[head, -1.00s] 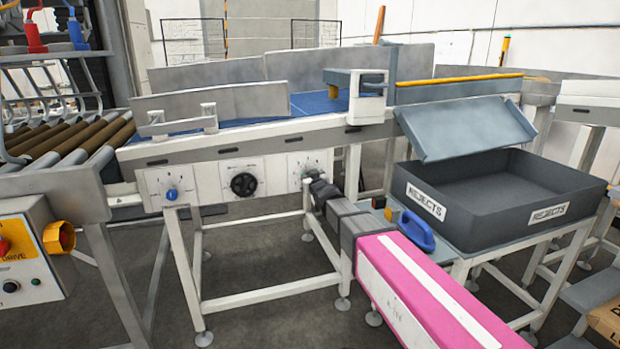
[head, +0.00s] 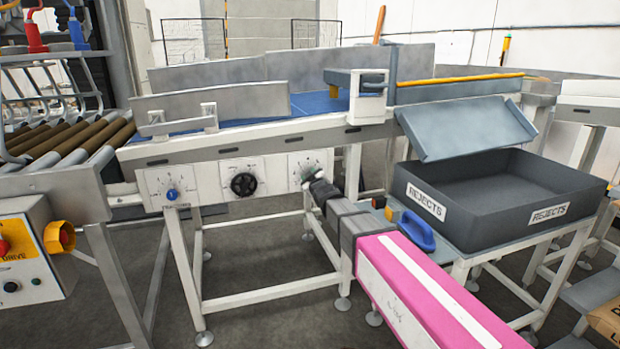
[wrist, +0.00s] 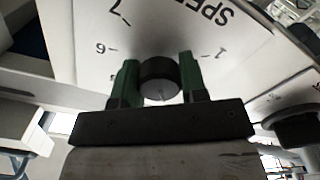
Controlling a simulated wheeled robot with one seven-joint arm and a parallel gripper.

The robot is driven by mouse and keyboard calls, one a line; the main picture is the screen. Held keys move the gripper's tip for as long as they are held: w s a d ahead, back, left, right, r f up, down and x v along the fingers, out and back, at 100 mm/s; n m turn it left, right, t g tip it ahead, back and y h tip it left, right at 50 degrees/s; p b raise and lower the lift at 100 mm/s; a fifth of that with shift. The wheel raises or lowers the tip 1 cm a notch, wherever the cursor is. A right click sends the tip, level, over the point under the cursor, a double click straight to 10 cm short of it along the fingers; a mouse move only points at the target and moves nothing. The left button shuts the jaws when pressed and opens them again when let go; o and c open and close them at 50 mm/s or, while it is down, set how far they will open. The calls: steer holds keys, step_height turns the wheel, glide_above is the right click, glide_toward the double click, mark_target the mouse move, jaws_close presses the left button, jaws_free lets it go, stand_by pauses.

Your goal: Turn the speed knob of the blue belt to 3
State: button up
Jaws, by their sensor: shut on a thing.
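The blue belt (head: 318,103) runs along the top of the white-framed conveyor in the head view. The speed dial plate (head: 298,162) is the right one of the panels on its front side. In the wrist view the plate (wrist: 85,35) appears upside down, with part of "SPEED" and the numbers 7, 6 and 1 readable. The dark round speed knob (wrist: 159,78) sits between the green fingers of my gripper (wrist: 159,85), which is shut on it. A small pale mark shows on the knob's lower face; which number it faces is unclear. In the head view my gripper (head: 313,176) hides the knob.

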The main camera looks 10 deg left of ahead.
steer(key=o, duration=0.9)
steer(key=v, duration=1.1)
